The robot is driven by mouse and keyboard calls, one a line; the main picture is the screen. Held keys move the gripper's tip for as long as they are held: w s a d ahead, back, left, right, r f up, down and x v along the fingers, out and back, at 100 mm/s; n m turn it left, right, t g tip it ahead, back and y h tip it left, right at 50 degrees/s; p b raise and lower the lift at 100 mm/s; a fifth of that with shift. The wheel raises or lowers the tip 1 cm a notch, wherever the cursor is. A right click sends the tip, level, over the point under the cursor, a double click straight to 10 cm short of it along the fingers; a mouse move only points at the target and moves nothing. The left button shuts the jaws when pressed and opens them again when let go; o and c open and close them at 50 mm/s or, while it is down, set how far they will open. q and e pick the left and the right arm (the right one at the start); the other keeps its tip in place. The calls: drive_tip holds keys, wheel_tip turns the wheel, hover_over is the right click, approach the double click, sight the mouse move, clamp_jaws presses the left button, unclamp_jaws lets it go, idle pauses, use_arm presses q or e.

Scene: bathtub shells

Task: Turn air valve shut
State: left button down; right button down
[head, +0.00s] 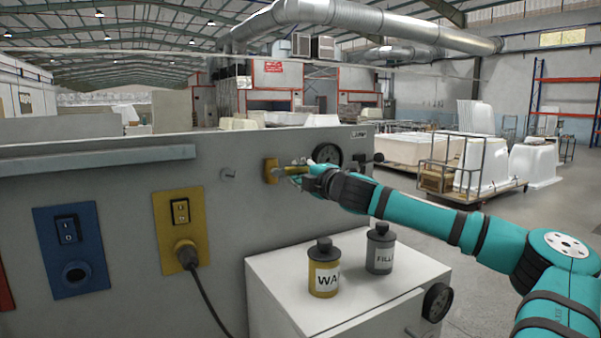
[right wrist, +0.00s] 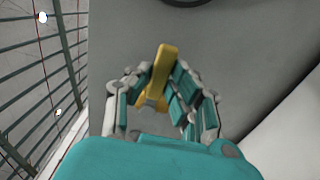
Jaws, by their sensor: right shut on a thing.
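The air valve's yellow handle (head: 271,171) is on the grey panel, left of the round gauge. In the right wrist view the yellow handle (right wrist: 165,62) stands between the fingers. My right gripper (head: 291,172) reaches in from the right and is shut on this handle; it also shows in the right wrist view (right wrist: 155,88). The fingers hide part of the valve. My left gripper is not in view.
The round gauge (head: 328,154) is close beside the gripper. A yellow can (head: 323,270) and a grey can (head: 380,248) stand on the white cabinet (head: 275,272) below my arm. A blue socket plate (head: 70,250) and a yellow one (head: 181,230), with a cable plugged in, are at left.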

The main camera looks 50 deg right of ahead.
drive_tip(key=c, duration=1.3)
unclamp_jaws()
drive_tip(key=shift+o, duration=0.5)
drive_tip(key=shift+s+a+r, duration=0.15)
drive_tip(key=shift+s, duration=0.25)
drive_tip(key=shift+s+a+r, duration=0.1)
drive_tip(key=shift+s, duration=0.25)
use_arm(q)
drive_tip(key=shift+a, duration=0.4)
use_arm(e)
drive_tip(key=v, duration=0.6)
drive_tip(key=shift+f, duration=0.25)
drive_tip(key=shift+w+d, duration=0.1)
drive_tip(key=shift+r, duration=0.1)
